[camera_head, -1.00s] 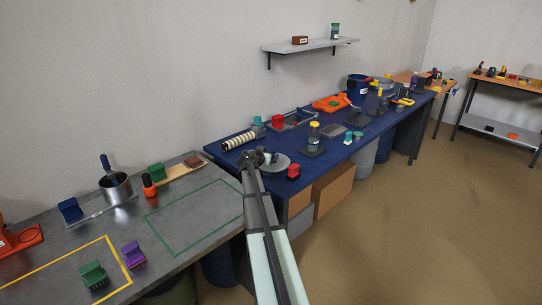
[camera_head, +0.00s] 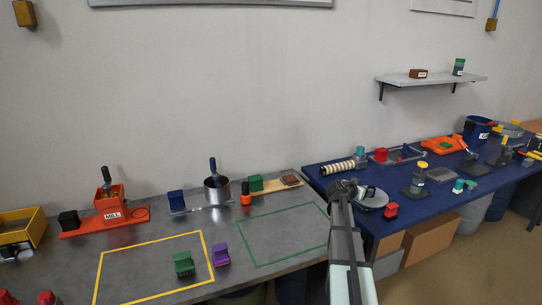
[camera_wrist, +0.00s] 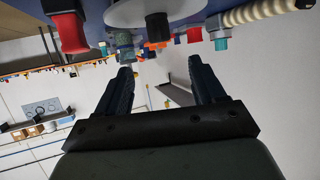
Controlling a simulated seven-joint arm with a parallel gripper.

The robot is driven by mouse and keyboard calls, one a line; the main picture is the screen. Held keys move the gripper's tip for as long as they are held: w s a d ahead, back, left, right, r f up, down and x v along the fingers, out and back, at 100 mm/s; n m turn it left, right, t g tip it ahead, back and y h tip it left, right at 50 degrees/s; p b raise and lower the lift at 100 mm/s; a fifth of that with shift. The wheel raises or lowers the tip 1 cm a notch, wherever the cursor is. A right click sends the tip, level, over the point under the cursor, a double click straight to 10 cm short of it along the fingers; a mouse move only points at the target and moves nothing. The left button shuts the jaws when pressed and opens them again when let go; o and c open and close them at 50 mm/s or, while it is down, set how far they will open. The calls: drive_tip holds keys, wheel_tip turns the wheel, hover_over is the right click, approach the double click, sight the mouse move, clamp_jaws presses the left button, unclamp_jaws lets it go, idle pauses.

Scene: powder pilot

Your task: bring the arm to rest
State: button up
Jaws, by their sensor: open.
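My gripper (camera_head: 347,188) shows in the head view at the end of my outstretched arm, over the near left corner of the blue table, beside a round grey disc (camera_head: 372,199). In the wrist view my gripper (camera_wrist: 160,72) has its two dark fingers spread apart, with nothing between them. The wrist view looks tilted, with the table's things along its top edge. Whether the fingers touch anything is not clear in the head view.
A red-topped block (camera_head: 391,209) stands right of the disc, and a striped roll (camera_head: 339,167) lies behind. The green outline (camera_head: 285,233) is empty.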

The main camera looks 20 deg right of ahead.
drive_tip(key=s+f+n+g, duration=0.15)
drive_tip(key=s+g, duration=0.35)
drive_tip(key=s, duration=1.4)
drive_tip(key=s+a+f+g+y, duration=0.1)
drive_tip(key=s+a+f+y, duration=0.15)
drive_tip(key=a+f, duration=0.6)
drive_tip(key=s+a+f+g+y, duration=0.15)
drive_tip(key=s+a+f, duration=0.3)
drive_tip(key=f, duration=0.75)
drive_tip(key=s+a+f+g+y, duration=0.2)
drive_tip(key=s+a+f, duration=0.1)
drive_tip(key=a+f, duration=0.55)
drive_tip(key=s+a+f+n+g+y, duration=0.2)
drive_tip(key=s+a+f+g+y, duration=0.25)
drive_tip(key=s+a+f, duration=1.35)
drive_tip(key=a+n+t+y, duration=0.1)
drive_tip(key=a+n+y, duration=0.1)
drive_tip(key=a+n, duration=0.7)
drive_tip(key=a, duration=0.5)
drive_tip(key=shift+s+n+t, duration=0.35)
drive_tip(key=shift+s+t, duration=0.05)
